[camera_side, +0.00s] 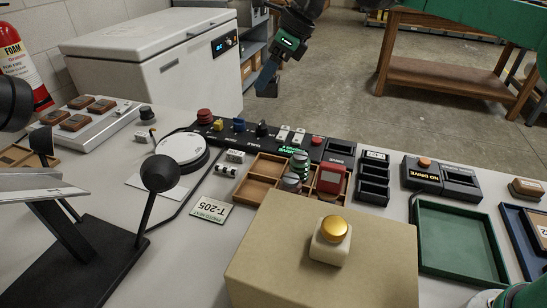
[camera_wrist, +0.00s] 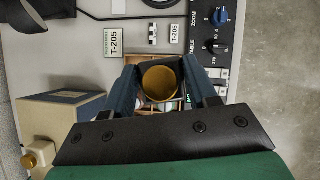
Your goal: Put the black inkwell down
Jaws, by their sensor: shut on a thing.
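My gripper (camera_wrist: 160,88) is shut on the black inkwell, whose round gold lid (camera_wrist: 160,82) shows between the two blue fingers in the wrist view. Dark sides of the inkwell show around the lid; its base is hidden. In the side view my gripper (camera_side: 268,84) is high above the far edge of the worktop, and the dark inkwell there is hard to make out. A cream inkwell with a gold lid (camera_side: 331,245) stands upright on a tan box (camera_side: 285,250), well away from my gripper.
A wooden compartment tray (camera_side: 262,172) with small things in it sits mid-table, beside a black control strip (camera_side: 228,133). A green tray (camera_side: 455,240) at right looks empty. A black stand with a ball-ended lever (camera_side: 160,175) rises at left. A T-205 card (camera_side: 211,209) lies flat.

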